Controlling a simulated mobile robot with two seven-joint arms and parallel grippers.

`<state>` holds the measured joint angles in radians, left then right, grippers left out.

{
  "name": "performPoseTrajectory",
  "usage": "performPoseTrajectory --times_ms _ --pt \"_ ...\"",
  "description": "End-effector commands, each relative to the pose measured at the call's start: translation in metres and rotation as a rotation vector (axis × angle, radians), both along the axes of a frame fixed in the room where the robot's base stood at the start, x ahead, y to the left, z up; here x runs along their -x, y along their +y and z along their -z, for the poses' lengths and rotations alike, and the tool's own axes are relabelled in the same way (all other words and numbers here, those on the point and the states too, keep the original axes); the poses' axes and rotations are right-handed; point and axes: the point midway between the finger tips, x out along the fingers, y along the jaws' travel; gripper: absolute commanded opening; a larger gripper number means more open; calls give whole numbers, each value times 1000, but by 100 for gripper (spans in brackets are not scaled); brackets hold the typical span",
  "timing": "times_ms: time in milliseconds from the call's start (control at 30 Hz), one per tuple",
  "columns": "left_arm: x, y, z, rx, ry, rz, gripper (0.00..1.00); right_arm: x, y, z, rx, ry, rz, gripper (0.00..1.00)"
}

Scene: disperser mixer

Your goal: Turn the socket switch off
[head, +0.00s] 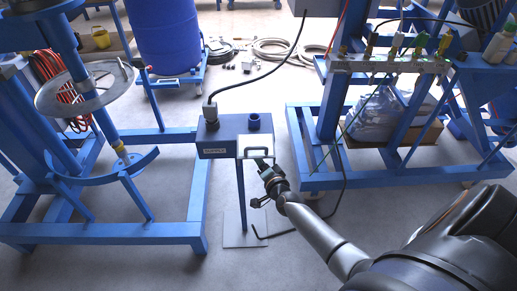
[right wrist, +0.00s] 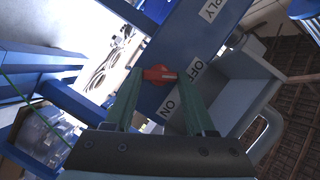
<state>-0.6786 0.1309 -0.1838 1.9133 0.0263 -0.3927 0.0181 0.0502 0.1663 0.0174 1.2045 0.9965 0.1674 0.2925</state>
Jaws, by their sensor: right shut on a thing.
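The blue socket box (head: 222,135) with a "SUPPLY" label stands on a thin blue post in the middle of the head view. Its red switch knob (right wrist: 158,74) shows in the right wrist view, beside the white OFF label (right wrist: 196,73) and ON label (right wrist: 169,108). The knob's narrow end points right, close to OFF. My right gripper (head: 264,166) is at the front of the box. In the right wrist view its green fingers (right wrist: 156,82) lie on both sides of the knob, shut on it. The knob is hidden in the head view. My left gripper is not in view.
A grey socket cover (head: 256,146) is beside the switch. A black cable (head: 262,78) rises from the plug on the box. Blue frames stand left (head: 100,232) and right (head: 400,180). A blue drum (head: 165,35) is behind. The floor around the post base is mostly clear.

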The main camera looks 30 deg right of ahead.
Motion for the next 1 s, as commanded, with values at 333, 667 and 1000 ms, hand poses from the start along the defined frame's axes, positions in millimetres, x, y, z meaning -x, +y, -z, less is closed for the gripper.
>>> performPoseTrajectory --times_ms 333,667,1000 --pt "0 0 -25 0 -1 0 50 0 1 -2 134 85 0 0" --pt "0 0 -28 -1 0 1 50 0 1 -1 167 102 0 0" --pt "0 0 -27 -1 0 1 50 -1 1 -1 168 102 -1 63"
